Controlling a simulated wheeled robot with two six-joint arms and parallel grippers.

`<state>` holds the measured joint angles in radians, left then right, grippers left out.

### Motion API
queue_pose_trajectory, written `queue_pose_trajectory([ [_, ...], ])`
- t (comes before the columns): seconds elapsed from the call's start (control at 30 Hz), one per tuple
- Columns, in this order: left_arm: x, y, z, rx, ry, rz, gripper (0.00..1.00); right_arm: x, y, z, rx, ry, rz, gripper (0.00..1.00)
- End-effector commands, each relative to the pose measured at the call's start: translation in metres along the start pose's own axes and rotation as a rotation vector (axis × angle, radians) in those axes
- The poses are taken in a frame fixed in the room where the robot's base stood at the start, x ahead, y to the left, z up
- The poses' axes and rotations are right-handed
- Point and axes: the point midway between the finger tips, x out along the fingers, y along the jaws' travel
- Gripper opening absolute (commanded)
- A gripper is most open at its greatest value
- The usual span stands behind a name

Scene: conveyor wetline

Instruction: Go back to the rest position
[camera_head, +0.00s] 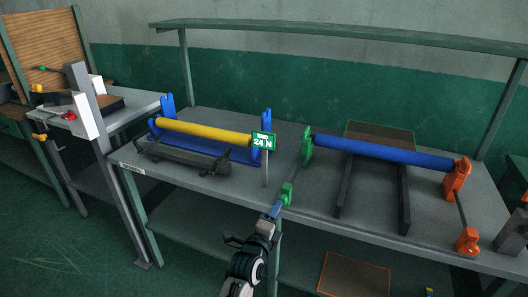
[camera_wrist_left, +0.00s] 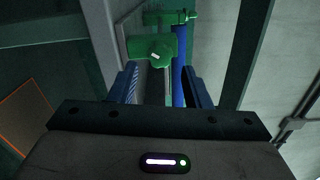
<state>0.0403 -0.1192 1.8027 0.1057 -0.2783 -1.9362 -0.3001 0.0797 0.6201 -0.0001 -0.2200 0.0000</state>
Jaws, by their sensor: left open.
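My left gripper (camera_head: 275,211) is at the front edge of the table, just below a green block (camera_head: 287,194). In the left wrist view the two blue fingers (camera_wrist_left: 162,78) stand apart, with nothing clamped between them. The green block (camera_wrist_left: 152,48) lies ahead of the fingers, and whether they touch it I cannot tell. My right gripper does not show in either view.
The grey table (camera_head: 220,196) carries a yellow roller (camera_head: 203,132) on blue stands and a blue roller (camera_head: 385,152) between green and orange supports. Green floor (camera_head: 75,250) is free at left.

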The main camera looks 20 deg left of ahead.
Motion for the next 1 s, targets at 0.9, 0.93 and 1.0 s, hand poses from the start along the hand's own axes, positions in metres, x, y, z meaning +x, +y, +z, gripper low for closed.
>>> queue_pose_trajectory([
  [0.9, -0.031, 0.139, -0.017, -0.265, 0.014, 0.25, 0.44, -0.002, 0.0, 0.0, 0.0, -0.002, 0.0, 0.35],
  [0.93, -0.038, 0.162, -0.019, -0.31, 0.009, 0.292, 0.44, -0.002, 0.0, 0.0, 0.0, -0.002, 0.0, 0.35],
  [1.0, -0.057, 0.213, -0.024, -0.414, -0.012, 0.388, 0.44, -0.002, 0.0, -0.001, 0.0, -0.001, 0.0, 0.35],
])
